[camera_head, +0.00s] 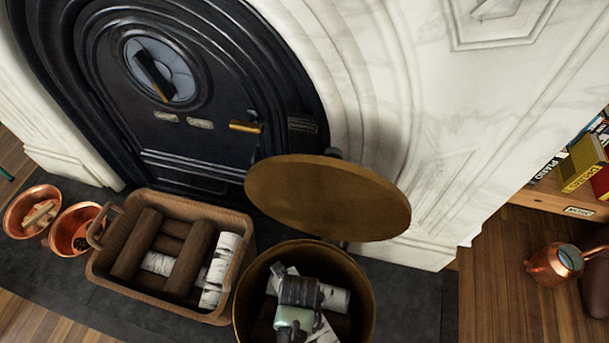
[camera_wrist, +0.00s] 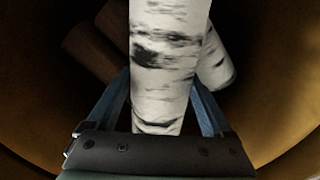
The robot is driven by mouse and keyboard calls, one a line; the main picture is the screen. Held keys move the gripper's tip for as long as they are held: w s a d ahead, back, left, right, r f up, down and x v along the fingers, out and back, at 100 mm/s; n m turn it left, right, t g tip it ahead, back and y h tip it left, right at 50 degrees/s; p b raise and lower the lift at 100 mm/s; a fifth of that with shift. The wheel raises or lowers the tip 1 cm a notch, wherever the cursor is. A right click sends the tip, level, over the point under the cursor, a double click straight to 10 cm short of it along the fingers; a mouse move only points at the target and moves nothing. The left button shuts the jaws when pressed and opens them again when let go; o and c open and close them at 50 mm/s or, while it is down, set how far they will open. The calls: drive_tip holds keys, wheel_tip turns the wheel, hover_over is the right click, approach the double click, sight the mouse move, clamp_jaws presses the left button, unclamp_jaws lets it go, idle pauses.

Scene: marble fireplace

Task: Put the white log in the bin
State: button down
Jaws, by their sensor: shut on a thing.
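The bin (camera_head: 367,292) is a round brass-coloured container with its round lid (camera_head: 328,198) raised. My gripper (camera_head: 300,292) is down within the bin's opening. In the wrist view its two blue fingers are shut on a white log (camera_wrist: 163,65) with black bark marks, one on each side. Another white log (camera_wrist: 215,65) lies behind the held one, with dark brown logs (camera_wrist: 95,48) to the left, inside the bin. White log pieces (camera_head: 335,298) show around my gripper in the head view; I cannot tell which is held.
A wicker basket (camera_head: 110,275) left of the bin holds brown logs (camera_head: 190,258) and white logs (camera_head: 220,270). Two copper buckets (camera_head: 75,228) stand further left. The black fireplace door (camera_head: 215,80) and white marble surround are behind. A copper pot (camera_head: 555,265) is at right.

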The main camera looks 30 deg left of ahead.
drive_tip(key=shift+f, duration=0.65)
drive_tip(key=shift+r, duration=0.1)
unclamp_jaws()
drive_tip(key=r+p, duration=0.3)
drive_tip(key=r, duration=0.3)
drive_tip(key=r+p, duration=0.4)
drive_tip(key=r, duration=0.2)
drive_tip(key=shift+s+a, duration=0.15)
drive_tip(key=shift+s, duration=0.05)
